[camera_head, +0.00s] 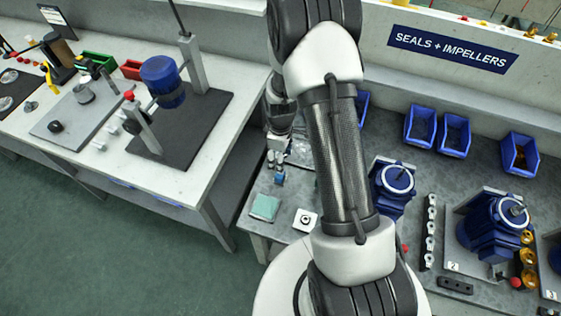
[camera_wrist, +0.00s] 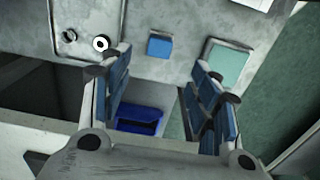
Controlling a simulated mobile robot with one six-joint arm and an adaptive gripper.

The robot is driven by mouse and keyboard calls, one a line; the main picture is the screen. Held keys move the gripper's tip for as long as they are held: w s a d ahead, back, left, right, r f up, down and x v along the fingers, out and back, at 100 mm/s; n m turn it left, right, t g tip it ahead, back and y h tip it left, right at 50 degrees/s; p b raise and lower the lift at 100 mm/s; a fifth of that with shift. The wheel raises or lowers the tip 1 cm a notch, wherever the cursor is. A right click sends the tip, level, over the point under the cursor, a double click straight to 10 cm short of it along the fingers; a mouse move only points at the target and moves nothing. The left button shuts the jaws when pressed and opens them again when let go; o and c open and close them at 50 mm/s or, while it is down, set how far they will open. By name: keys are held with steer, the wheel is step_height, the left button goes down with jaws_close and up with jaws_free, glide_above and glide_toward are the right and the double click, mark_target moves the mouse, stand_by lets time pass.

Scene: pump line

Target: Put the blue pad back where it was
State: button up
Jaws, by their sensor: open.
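The blue pad (camera_wrist: 160,46) is a small square block. It lies on the grey bench top, beside a larger pale green pad (camera_wrist: 228,64). In the head view the blue pad (camera_head: 279,178) shows just below my gripper (camera_head: 277,160), with the green pad (camera_head: 265,207) nearer the bench corner. In the wrist view my gripper (camera_wrist: 162,62) is open, its blue-lined fingers apart with nothing between them. The blue pad appears just beyond the fingertips, in the gap between them. I cannot tell whether the fingers touch the bench.
A white piece with a dark centre (camera_head: 305,220) lies right of the green pad. Blue pumps (camera_head: 491,227) and blue bins (camera_head: 420,124) fill the bench's right side. A second bench (camera_head: 60,105) stands left across a floor gap. A blue bin (camera_wrist: 138,120) sits below the bench edge.

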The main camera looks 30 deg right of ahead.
steer(key=s+a+r+m+t, duration=0.1)
steer(key=s+a+r+m, duration=0.15)
steer(key=r, duration=0.95)
steer(key=s+a+r+m+t, duration=0.1)
steer(key=s+a+r+m, duration=0.15)
steer(key=r, duration=0.95)
steer(key=s+a+r+m+t, duration=0.1)
steer(key=s+a+r+m, duration=0.1)
steer(key=s+r, duration=0.3)
steer(key=s+a+r+m+t, duration=0.1)
steer(key=s+r, duration=0.4)
steer(key=s, duration=0.7)
steer(key=shift+a+m+t, duration=0.3)
steer(key=shift+a+m, duration=0.2)
steer(key=shift+a, duration=0.1)
steer(key=shift+r, duration=0.1)
steer(key=shift+c, duration=0.2)
